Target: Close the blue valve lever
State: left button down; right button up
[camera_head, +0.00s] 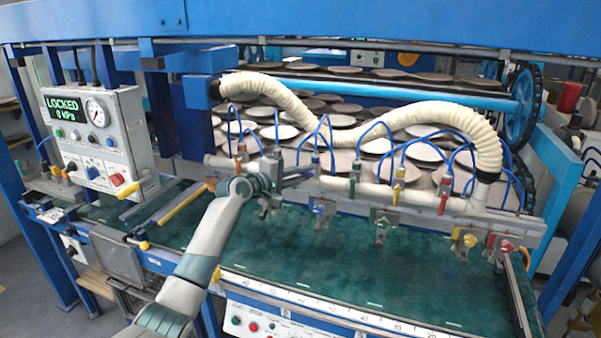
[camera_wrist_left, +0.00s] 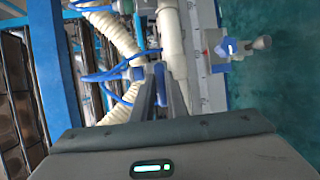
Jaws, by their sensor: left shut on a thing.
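My left gripper (camera_head: 299,180) reaches in from the left to the pale manifold bar above the green table, among its small upright valves. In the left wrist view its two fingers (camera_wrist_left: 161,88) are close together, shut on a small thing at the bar. A fitting with a blue part (camera_head: 318,208) hangs below the bar, just right of the gripper. A blue-tipped fitting (camera_wrist_left: 228,46) also shows right of the fingers in the wrist view. My right gripper is not in view.
A control box (camera_head: 100,140) at left reads LOCKED, 0 kPa. A thick cream hose (camera_head: 440,112) and thin blue tubes arch over the bar. Green (camera_head: 381,222), yellow (camera_head: 464,239) and red (camera_head: 502,247) fittings hang further right. The green table (camera_head: 300,250) in front is clear.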

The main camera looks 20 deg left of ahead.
pick_arm(q)
jog(key=shift+d+f, duration=0.1)
jog(key=shift+f, duration=0.3)
jog(key=c, duration=1.9)
grip_release()
jog(key=shift+o, duration=0.5)
jog(key=shift+r, duration=0.15)
jog(key=shift+r, duration=0.1)
jog(key=shift+s, duration=0.1)
jog(key=b+v, duration=0.5)
jog(key=v, duration=1.2)
jog(key=shift+s, duration=0.1)
